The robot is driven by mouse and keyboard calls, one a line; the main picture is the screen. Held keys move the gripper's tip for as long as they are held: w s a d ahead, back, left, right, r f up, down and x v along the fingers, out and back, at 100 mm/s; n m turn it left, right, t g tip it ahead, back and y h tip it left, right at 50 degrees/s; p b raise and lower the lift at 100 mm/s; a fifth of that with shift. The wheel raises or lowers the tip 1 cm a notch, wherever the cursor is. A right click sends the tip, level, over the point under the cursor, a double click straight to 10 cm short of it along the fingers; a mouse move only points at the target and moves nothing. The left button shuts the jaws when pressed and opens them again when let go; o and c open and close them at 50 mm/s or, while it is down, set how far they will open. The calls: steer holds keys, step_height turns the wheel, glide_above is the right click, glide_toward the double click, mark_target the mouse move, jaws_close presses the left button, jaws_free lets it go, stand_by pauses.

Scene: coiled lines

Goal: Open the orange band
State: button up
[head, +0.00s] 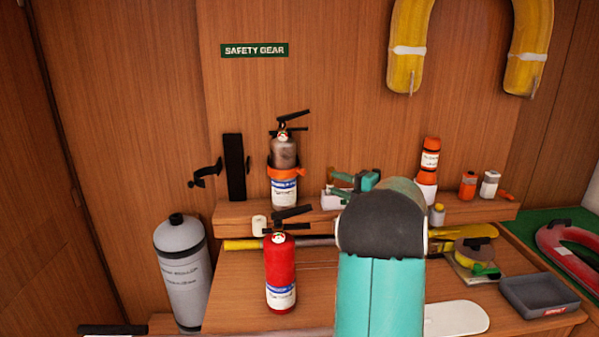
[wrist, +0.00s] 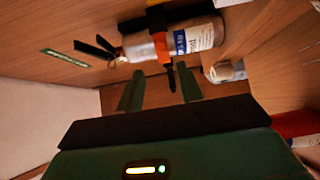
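The orange band (head: 286,173) is wrapped around a grey fire extinguisher (head: 284,152) that stands upright on the shelf against the wall. In the wrist view the orange band (wrist: 161,46) crosses the extinguisher (wrist: 140,50), and a narrow dark-tipped tab sticks out from it towards me. My gripper (wrist: 159,78) is open, with its two green fingers apart and the tab showing between them. I cannot tell whether the fingers touch it. In the head view my arm hides part of the gripper, to the right of the band.
A red extinguisher (head: 280,272) stands in front of the banded one. A black wall bracket (head: 234,167) is to its left. A grey cylinder (head: 183,270) stands at the left. Orange and white containers (head: 468,185) sit on the shelf's right part. A grey tray (head: 539,296) lies right.

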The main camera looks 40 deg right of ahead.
mark_target(305, 173)
steer(key=w+a, duration=0.1)
steer(key=w, duration=0.7)
steer(key=w+a, duration=0.1)
steer(key=w, duration=0.4)
steer(key=shift+a, duration=0.35)
steer(key=shift+s, duration=0.1)
jaws_close()
